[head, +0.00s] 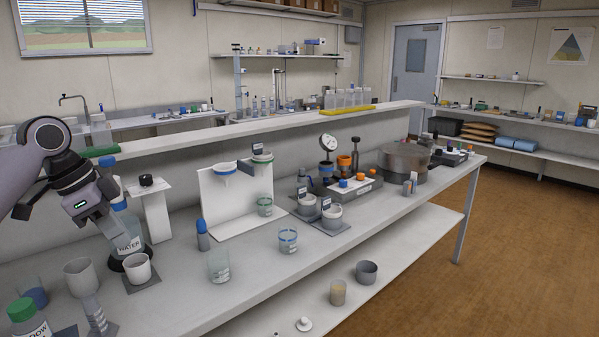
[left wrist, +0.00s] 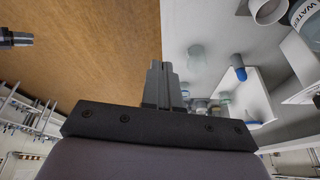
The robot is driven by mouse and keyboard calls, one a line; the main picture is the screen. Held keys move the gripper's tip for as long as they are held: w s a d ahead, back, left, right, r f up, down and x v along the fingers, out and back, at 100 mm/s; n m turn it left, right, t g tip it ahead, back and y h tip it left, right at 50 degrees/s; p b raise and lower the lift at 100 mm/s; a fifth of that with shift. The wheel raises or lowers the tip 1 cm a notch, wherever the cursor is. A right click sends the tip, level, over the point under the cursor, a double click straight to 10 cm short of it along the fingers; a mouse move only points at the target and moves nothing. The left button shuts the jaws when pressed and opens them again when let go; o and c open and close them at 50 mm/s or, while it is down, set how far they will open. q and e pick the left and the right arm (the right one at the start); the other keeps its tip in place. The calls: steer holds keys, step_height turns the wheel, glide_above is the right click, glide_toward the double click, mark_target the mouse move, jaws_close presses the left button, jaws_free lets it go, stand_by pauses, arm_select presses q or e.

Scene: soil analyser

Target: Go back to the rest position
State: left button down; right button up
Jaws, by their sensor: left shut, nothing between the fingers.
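My left gripper (head: 112,231) is at the left of the head view, in front of the water bottle (head: 130,238) and above the near-left part of the bench. In the left wrist view its two grey fingers (left wrist: 162,82) are together with nothing between them. They show against the border between the brown floor and the white bench. My right gripper does not show in the head view.
A white cup (head: 137,267), a glass beaker (head: 219,266) and a blue-capped bottle (head: 202,236) stand on the bench (head: 185,310). A green-capped bottle (head: 24,316) is at the lower left. Open floor (head: 480,260) lies at the right.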

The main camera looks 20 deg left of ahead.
arm_select(q)
steer(key=w+d+f+n+t, duration=0.1)
steer(key=w+d+f, duration=0.15)
steer(key=f, duration=0.45)
steer(key=w+d+f, duration=0.1)
steer(key=d+f, duration=0.3)
steer(key=f, duration=0.3)
steer(key=w+d+f+n+t, duration=0.1)
steer(key=w+d+f, duration=0.15)
steer(key=f, duration=0.45)
steer(key=s+d+f+n+t, duration=0.1)
steer(key=s+d+f, duration=0.2)
steer(key=d+f, duration=0.25)
steer(key=s+d+f+t, duration=0.1)
steer(key=s+d+f, duration=0.3)
steer(key=f, duration=0.3)
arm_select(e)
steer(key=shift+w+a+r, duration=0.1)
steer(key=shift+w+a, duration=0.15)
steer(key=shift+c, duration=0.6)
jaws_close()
arm_select(q)
steer(key=s+d+f+n+t, duration=0.3)
steer(key=s+d, duration=0.4)
steer(key=s, duration=0.6)
steer(key=shift+d+f, duration=0.15)
steer(key=shift+f, duration=0.45)
steer(key=shift+w, duration=0.1)
